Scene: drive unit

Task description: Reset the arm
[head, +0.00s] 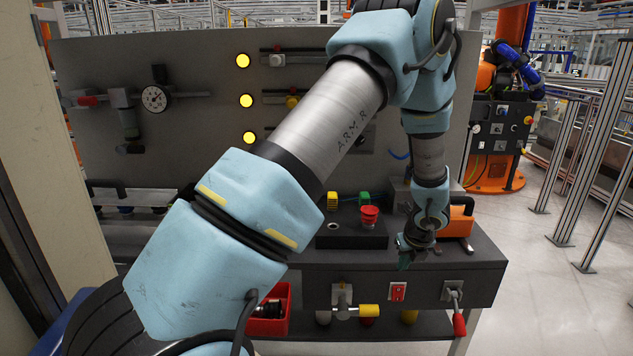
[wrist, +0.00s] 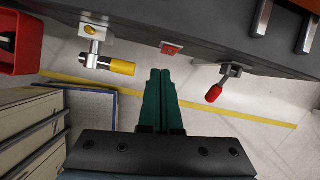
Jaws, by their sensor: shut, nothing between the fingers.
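My arm (head: 330,118), in blue covers and bare metal, reaches up across the head view and bends down at the right. My gripper (head: 404,262) hangs at the front right of the dark workbench, pointing down. In the wrist view, the green fingers of my gripper (wrist: 160,75) lie side by side, shut and empty. Beyond them are the bench's front edge and the floor. The fingertips are small and partly dark in the head view.
A red bin (head: 283,292) sits below. Open floor lies right.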

